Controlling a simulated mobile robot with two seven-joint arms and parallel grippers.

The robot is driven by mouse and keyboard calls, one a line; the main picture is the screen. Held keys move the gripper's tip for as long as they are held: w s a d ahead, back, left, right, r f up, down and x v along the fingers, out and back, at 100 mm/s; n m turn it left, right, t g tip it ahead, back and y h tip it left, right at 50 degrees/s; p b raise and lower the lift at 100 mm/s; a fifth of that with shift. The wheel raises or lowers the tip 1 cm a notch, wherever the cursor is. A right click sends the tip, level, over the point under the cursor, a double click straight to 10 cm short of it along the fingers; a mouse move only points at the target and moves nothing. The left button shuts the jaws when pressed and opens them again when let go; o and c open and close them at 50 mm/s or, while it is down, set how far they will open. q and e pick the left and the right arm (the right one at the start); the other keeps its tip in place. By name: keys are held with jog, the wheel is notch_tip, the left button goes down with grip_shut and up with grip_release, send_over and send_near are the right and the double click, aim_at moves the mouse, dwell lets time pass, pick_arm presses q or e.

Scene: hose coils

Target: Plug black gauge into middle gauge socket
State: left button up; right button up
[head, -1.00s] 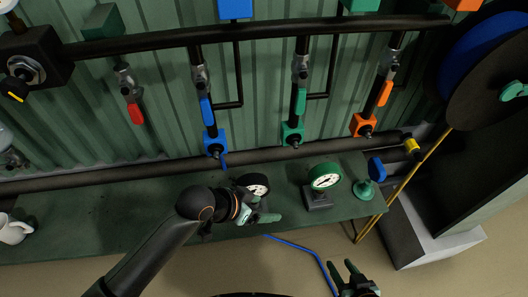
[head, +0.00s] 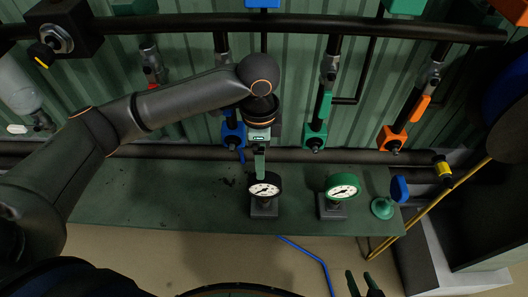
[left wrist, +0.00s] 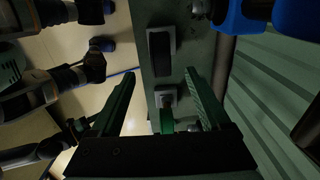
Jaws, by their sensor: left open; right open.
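The black gauge (head: 265,189) stands upright on a small dark block on the green bench, its white dial facing the camera. My left gripper (head: 259,170) is just behind and above it, fingers pointing down. In the left wrist view my left gripper (left wrist: 160,78) is open, with the black gauge (left wrist: 160,55) beyond its fingertips and nothing held. Blue (head: 233,135), green (head: 316,136) and orange (head: 393,139) socket blocks hang on pipes at the wall; green is the middle of these three. My right gripper (head: 366,285) is open and empty at the bottom edge.
A green gauge (head: 342,187) stands on its block to the right of the black one. A green funnel-shaped part (head: 382,207) and a blue part (head: 399,189) are near the bench's right end. A thick pipe (head: 290,155) runs behind the bench.

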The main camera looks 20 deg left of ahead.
aim_at(260, 182)
pick_arm(q)
notch_tip(260, 182, down, 12)
jog(key=shift+a+f+b, duration=0.15)
jog(key=shift+f+b, duration=0.05)
jog(key=shift+b, duration=0.5)
grip_shut()
dwell(0.5)
jog(key=c, duration=0.7)
grip_release()
grip_shut()
jog(key=shift+r+p, duration=0.45)
jog(key=shift+p, duration=0.15)
